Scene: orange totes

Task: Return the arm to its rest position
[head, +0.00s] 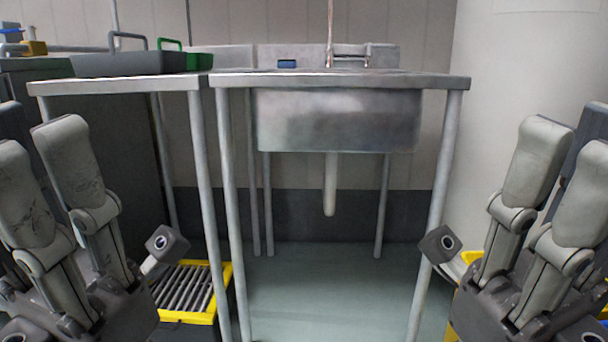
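My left gripper (46,160) is at the left edge, its grey fingers pointing up and spread apart. Nothing shows between them. My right gripper (563,165) is at the right edge, in a similar upright pose, with its fingers apart and no object seen in them. Both are cut off by the picture edges. Both are in front of the metal sink table (340,80), one to each side, and look clear of it.
A dark grey tray (130,64) with handles, beside a green-handled one (199,62), sits on the left metal table. A blue item (287,64) lies by the sink. A yellow-rimmed crate (203,318) stands low at left. Open floor (315,290) lies under the sink.

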